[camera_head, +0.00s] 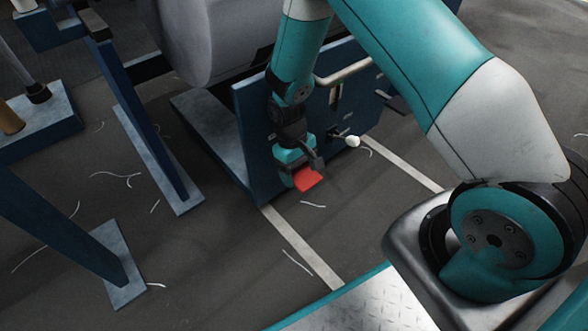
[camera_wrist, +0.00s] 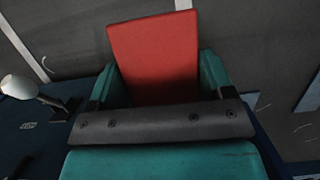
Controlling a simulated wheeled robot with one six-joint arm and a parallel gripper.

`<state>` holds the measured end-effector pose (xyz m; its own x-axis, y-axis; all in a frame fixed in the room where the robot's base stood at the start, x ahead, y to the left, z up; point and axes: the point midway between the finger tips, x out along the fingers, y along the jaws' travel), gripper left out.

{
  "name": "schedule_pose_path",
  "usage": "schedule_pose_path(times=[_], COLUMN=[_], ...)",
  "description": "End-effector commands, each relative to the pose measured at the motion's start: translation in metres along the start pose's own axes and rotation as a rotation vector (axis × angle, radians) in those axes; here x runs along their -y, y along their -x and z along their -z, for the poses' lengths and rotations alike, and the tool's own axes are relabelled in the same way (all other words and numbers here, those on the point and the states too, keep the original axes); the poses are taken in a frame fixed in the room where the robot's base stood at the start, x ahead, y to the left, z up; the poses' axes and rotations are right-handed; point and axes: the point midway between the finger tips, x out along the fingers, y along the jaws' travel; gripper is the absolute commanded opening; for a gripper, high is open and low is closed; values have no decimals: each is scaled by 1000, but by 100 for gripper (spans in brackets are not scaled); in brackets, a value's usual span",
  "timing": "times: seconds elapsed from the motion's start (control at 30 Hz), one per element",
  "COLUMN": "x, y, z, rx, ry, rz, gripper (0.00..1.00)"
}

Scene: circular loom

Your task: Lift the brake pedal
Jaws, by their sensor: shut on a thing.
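The brake pedal (camera_head: 307,180) is a flat red plate that sticks out low in front of the blue machine panel. My gripper (camera_head: 299,168) is at the pedal, pointing down, with its fingers on either side of it. In the wrist view the red pedal (camera_wrist: 155,58) fills the space between the teal fingers of my gripper (camera_wrist: 158,85), and both fingers appear to touch its edges. The gripper is shut on the pedal. The pedal's rear part and its mount are hidden behind the gripper.
A lever with a white knob (camera_head: 352,141) juts from the blue panel (camera_head: 262,150), just right of my gripper; the knob (camera_wrist: 18,87) is at left in the wrist view. A pale bent handle (camera_head: 345,74) is above. Blue posts (camera_head: 150,130) stand left. Thread scraps litter the floor.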

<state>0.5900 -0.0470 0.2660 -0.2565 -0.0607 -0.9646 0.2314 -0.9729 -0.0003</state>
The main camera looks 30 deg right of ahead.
Motion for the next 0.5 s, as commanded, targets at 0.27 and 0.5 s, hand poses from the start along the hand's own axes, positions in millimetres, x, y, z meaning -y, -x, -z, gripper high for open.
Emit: schedule_pose_path(times=[0.27, 0.5], x=[0, 1], y=[1, 3], z=[-1, -1], rx=[1, 0], ry=[0, 1], rz=[0, 0], gripper=[100, 100])
